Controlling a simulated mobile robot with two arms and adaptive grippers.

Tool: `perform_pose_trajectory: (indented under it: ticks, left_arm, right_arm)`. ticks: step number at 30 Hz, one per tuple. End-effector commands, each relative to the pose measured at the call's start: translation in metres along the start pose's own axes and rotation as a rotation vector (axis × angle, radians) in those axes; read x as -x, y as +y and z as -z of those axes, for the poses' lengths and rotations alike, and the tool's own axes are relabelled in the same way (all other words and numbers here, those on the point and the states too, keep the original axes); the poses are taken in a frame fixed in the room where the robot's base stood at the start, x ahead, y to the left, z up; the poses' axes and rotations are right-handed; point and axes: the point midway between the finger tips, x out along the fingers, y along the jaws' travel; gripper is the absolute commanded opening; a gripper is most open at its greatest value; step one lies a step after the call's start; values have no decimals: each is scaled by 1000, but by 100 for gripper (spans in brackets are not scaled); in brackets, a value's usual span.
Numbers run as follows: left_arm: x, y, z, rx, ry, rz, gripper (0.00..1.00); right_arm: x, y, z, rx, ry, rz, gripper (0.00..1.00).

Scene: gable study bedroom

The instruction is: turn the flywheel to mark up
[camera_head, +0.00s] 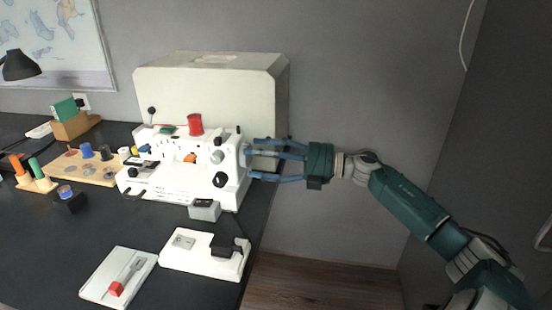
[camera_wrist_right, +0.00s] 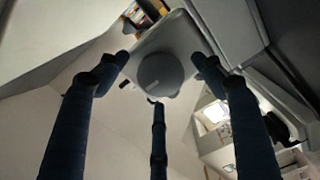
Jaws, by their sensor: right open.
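The white sewing machine (camera_head: 170,178) stands on the dark desk, with a red spool (camera_head: 195,124) on top. My right gripper (camera_head: 255,158) reaches in from the right, level with the wheel. In the wrist view its three fingers (camera_wrist_right: 159,70) are spread open around the wheel; I cannot tell if they touch it. My left gripper is out of view.
A large pale case (camera_head: 210,85) stands behind the machine. A wooden board with spools (camera_head: 75,168) is at left. The space right of the desk is open.

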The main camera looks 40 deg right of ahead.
Motion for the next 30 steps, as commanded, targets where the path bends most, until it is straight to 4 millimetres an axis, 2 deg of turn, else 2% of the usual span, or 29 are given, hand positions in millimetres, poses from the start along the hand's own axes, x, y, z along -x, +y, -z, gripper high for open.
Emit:
perform_pose_trajectory:
  ticks: [12, 16, 21, 30]
  left_arm:
    - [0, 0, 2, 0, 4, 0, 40]
    - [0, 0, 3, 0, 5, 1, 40]
    - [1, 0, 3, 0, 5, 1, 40]
    - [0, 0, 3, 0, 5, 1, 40]
  right_arm:
    - [80, -3, -1, -3, -4, 5, 68]
    - [100, -2, -2, -3, -4, 2, 68]
    - [112, -2, -1, -2, -3, 2, 68]
    - [113, -1, -1, -1, -2, 2, 68]
